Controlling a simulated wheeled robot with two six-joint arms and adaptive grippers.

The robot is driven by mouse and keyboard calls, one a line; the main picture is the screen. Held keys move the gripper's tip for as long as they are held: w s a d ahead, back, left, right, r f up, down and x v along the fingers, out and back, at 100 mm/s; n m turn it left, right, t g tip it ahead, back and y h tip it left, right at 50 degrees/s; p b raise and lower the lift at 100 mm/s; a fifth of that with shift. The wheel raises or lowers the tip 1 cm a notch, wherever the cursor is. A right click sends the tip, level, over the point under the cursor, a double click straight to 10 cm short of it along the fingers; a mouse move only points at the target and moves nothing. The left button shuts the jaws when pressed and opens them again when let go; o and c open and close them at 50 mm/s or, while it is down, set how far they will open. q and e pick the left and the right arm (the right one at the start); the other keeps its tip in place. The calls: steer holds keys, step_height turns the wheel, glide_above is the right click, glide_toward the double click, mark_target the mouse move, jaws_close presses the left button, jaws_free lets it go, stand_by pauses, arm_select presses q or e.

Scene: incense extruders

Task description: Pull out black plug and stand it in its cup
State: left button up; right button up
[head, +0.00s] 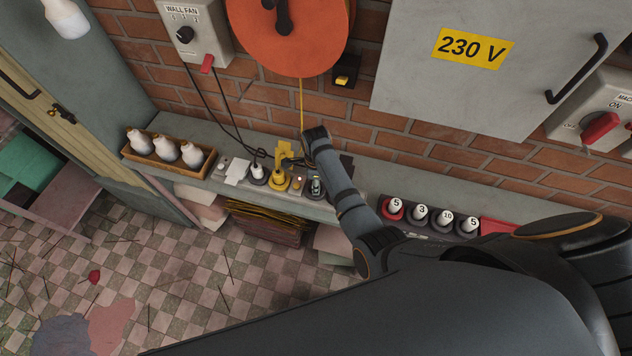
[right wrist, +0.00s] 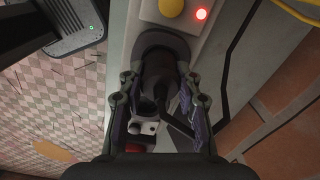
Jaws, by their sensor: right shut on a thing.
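The black plug (right wrist: 157,65) stands between my right gripper's fingers in the right wrist view, over a dark round socket (right wrist: 177,45) on the pale strip. I cannot see a gap between plug and socket. My right gripper (right wrist: 157,80) is shut on the plug. In the head view my right arm reaches over the right end of the pale socket strip (head: 226,178), and the grip is hard to make out. A white plug (head: 257,171) and a yellow plug (head: 279,178) stand farther left on the strip. No empty cup is clearly visible. My left gripper is out of view.
A wooden tray (head: 155,166) with three white bottles is at the shelf's left. Several numbered cylinders, one in a red holder (head: 391,211), stand to the right. Black cables and a yellow cord (head: 301,100) hang behind. A red lamp (right wrist: 201,14) glows on the strip.

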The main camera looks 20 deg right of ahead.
steer(key=shift+f, duration=0.1)
steer(key=o, duration=1.2)
steer(key=shift+o, duration=0.2)
step_height(320, 180, up, 8)
steer(key=shift+f, duration=0.2)
